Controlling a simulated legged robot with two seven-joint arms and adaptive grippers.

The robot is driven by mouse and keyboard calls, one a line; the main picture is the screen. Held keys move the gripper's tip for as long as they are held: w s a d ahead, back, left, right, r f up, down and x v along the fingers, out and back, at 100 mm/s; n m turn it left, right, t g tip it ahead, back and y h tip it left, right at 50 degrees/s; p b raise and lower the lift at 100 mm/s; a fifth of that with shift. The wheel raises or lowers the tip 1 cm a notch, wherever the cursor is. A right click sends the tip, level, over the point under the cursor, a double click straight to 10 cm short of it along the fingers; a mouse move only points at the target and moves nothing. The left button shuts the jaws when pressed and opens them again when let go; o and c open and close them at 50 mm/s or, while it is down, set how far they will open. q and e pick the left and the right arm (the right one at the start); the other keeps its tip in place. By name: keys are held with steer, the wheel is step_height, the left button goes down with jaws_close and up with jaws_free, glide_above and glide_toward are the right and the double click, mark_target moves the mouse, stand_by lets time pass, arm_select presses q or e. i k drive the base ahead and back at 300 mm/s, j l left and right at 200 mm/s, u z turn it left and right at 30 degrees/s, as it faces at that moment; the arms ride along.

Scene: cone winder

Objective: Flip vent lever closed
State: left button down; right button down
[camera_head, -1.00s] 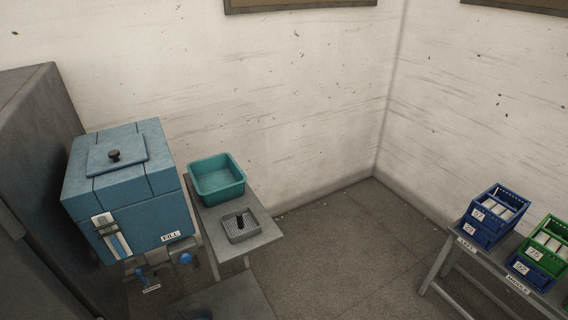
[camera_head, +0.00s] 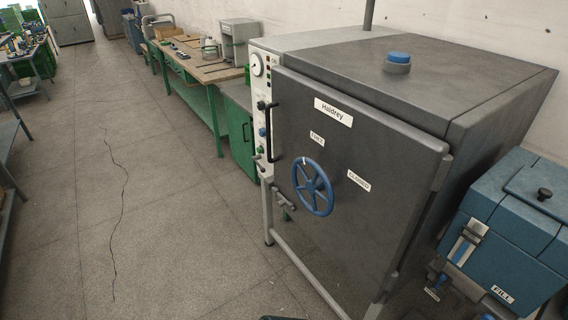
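A large dark grey cabinet labelled "Haidrey" (camera_head: 335,111) stands right of centre, with its front door shut. A blue handwheel (camera_head: 312,187) sits on the door. A white control strip at the door's left edge carries a round gauge (camera_head: 257,65), a blue knob (camera_head: 262,132) and a green knob (camera_head: 261,150). Small lever-like fittings are beside them, but I cannot tell which is the vent lever or how it is set. A black bar handle (camera_head: 270,130) runs down the door's left side. Neither gripper is in view.
A blue tank (camera_head: 510,225) marked "FILL" stands right of the cabinet. A blue-capped fitting (camera_head: 398,62) is on the cabinet top. A green-legged workbench (camera_head: 195,70) stands along the wall at back left. The floor (camera_head: 150,200) left of the cabinet is open.

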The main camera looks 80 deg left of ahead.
mark_target(259, 165)
steer(key=u, duration=3)
steer(key=i+j+z, duration=0.1)
steer(key=z, duration=0.5)
steer(key=i+j+z, duration=0.2)
steer(key=j, duration=0.15)
steer(key=i+j+z, duration=0.15)
steer(key=j, duration=0.2)
steer(key=i+j+z, duration=0.2)
steer(key=j, duration=0.2)
steer(key=j+z, duration=0.2)
steer(key=j, duration=0.2)
steer(key=i+j, duration=0.1)
steer(key=j, duration=0.4)
steer(key=i+j, duration=0.15)
steer(key=j, duration=0.35)
steer(key=i+j+z, duration=0.1)
steer(key=j, duration=0.4)
steer(key=i+j, duration=0.1)
steer(key=j, duration=0.4)
steer(key=i+j, duration=0.1)
steer(key=j, duration=0.4)
steer(key=i+j, duration=0.1)
steer(key=j, duration=0.4)
steer(key=z, duration=0.05)
